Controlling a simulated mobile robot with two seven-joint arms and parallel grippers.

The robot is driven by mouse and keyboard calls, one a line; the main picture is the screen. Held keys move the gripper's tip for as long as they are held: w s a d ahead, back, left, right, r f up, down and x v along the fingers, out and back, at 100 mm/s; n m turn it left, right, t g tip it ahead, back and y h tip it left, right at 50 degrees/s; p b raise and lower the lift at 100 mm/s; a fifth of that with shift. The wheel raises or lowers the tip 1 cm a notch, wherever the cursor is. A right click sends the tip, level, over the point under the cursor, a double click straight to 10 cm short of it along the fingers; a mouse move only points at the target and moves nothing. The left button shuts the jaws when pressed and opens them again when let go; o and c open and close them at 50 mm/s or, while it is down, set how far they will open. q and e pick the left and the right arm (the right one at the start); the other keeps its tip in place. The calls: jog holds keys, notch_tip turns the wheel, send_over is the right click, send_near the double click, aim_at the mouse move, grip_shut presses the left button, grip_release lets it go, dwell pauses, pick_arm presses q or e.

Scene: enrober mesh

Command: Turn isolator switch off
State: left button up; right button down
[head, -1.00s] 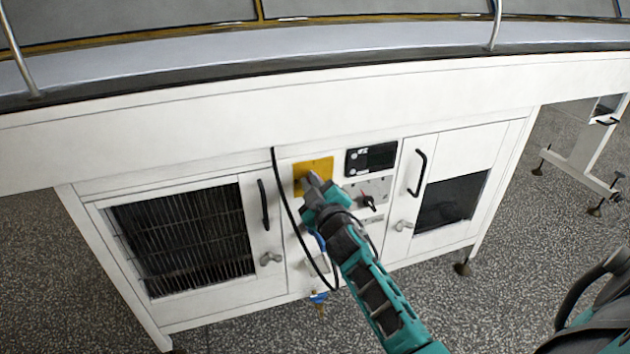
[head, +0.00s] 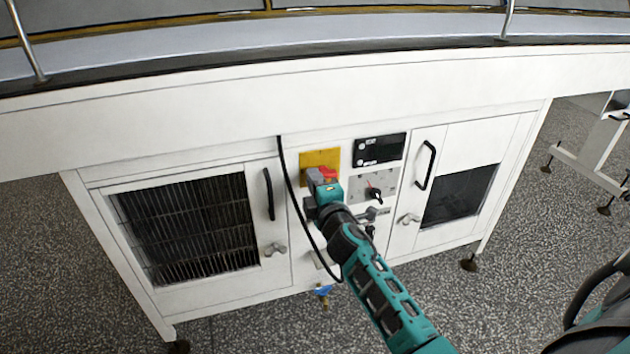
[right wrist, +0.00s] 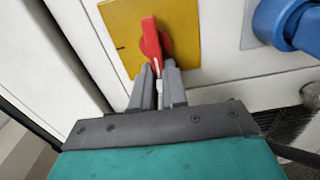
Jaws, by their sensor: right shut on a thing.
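The isolator switch is a red rotary handle (right wrist: 151,40) on a yellow plate (right wrist: 184,22) in the right wrist view. In the head view the yellow plate (head: 319,157) is on the white cabinet's middle panel, with part of the red handle (head: 328,173) showing beside my gripper. My right gripper (right wrist: 158,80) is shut on the lower end of the handle in the right wrist view; the fingers hide that end. The right gripper (head: 318,180) also covers part of the plate in the head view. My left gripper is not in view.
A black display panel (head: 379,149) and a grey plate with a small black-and-red knob (head: 376,193) are right of the switch. A black cable (head: 294,190) hangs just left. Door handles (head: 268,194) (head: 426,165) stick out on both sides. A blue connector (right wrist: 285,20) is near the gripper.

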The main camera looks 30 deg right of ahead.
jog(key=shift+d+f+n, duration=0.2)
jog(key=shift+d+n, duration=0.05)
jog(key=shift+n, duration=0.05)
dwell(0.4)
jog(key=c, duration=1.2)
grip_release()
jog(key=shift+o, duration=0.2)
jog(key=shift+r, duration=0.1)
jog(key=v, duration=1.3)
jog(key=shift+a, duration=0.1)
